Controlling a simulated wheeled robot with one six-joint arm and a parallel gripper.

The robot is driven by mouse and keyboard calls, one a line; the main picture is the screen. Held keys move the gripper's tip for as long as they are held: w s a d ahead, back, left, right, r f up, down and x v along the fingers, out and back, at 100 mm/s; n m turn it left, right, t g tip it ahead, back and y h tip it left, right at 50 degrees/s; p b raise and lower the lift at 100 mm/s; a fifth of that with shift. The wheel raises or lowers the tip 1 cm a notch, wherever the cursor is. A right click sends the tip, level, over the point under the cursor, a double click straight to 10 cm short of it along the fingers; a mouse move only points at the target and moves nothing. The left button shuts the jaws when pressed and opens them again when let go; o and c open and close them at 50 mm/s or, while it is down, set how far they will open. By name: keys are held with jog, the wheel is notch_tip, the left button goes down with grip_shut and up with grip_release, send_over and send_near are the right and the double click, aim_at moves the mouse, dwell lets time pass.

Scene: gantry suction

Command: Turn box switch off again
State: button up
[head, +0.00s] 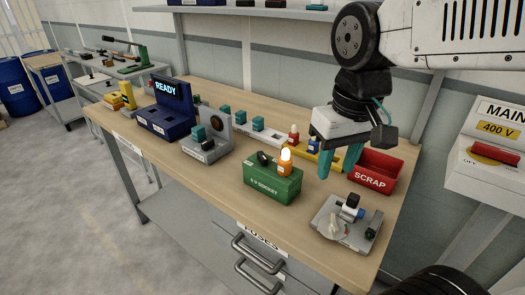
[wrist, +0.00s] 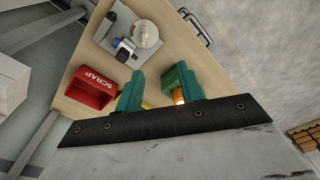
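The green box (head: 272,186), labelled as a 6 V socket, stands near the middle of the bench. A black round switch (head: 263,158) sits on its top left, and a glowing orange lamp (head: 285,162) stands beside it. I cannot tell the switch's position. My gripper (head: 340,165) is open and empty, with teal fingers pointing down, above the bench to the right of the green box and apart from it. In the wrist view my gripper (wrist: 155,83) also shows a gap between its fingers. The orange lamp (wrist: 178,96) shows there partly behind the right finger; the switch is hidden.
A red scrap bin (head: 375,170) stands right of my gripper, and a grey fixture (head: 346,224) near the bench's right end. A wall box marked 400 V (head: 490,150) has a red handle. A blue READY unit (head: 170,115) stands left. Bare bench lies before the green box.

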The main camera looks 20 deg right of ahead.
jog(key=w+a, duration=0.3)
jog(key=w, duration=0.9)
jog(key=g, duration=0.1)
send_over(262, 154)
jog(key=f, duration=0.2)
jog(key=shift+s+f, duration=0.2)
jog(key=shift+f, duration=0.2)
jog(key=shift+w+f, duration=0.15)
jog(key=shift+f, duration=0.4)
notch_tip(262, 154, down, 7)
jog(key=shift+r, duration=0.1)
grip_shut()
